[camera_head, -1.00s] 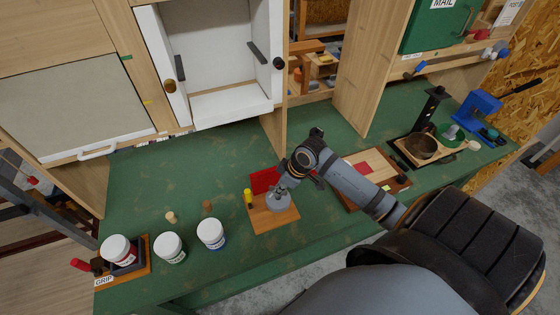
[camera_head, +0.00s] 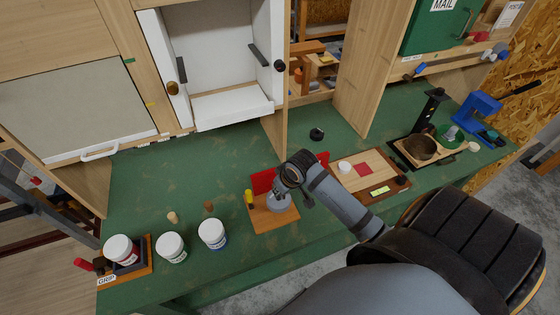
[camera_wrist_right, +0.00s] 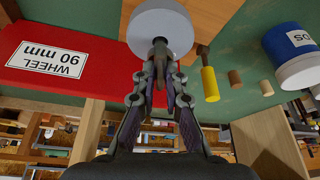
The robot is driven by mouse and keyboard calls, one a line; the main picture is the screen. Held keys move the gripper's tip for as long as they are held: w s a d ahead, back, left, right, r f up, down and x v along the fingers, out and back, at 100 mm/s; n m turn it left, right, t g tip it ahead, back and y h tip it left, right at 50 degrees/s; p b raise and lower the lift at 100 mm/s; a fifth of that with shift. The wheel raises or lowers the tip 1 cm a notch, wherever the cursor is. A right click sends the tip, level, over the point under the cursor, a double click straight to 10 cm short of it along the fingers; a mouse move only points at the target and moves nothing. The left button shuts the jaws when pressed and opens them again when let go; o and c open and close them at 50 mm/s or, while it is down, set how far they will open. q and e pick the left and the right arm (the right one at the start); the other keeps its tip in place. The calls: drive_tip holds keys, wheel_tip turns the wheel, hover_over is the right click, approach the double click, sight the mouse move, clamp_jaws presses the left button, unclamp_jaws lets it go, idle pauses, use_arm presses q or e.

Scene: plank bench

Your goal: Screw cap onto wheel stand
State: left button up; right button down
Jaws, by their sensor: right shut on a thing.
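A light grey round disc (camera_head: 278,204) rests on the wooden board of the wheel stand (camera_head: 268,224). My right gripper (camera_head: 282,194) reaches down to the disc's middle from the right. In the right wrist view the gripper (camera_wrist_right: 160,50) is shut on a small dark piece at the middle of the disc (camera_wrist_right: 172,22), apparently the cap. The fingertips largely hide it, and I cannot tell how it sits. A red plate (camera_wrist_right: 75,58) labelled "WHEEL 90 mm" stands beside the disc. My left gripper is out of view.
Several white jars (camera_head: 211,234) and two small wooden pegs (camera_head: 172,217) stand to the left. A wooden tray (camera_head: 365,178) with a white puck (camera_head: 345,167) lies to the right. A black ring (camera_head: 316,134) lies behind. The green bench behind the stand is mostly clear.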

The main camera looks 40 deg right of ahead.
drive_tip(key=c, duration=1.3)
unclamp_jaws()
drive_tip(key=shift+c, duration=0.2)
drive_tip(key=v, duration=1.2)
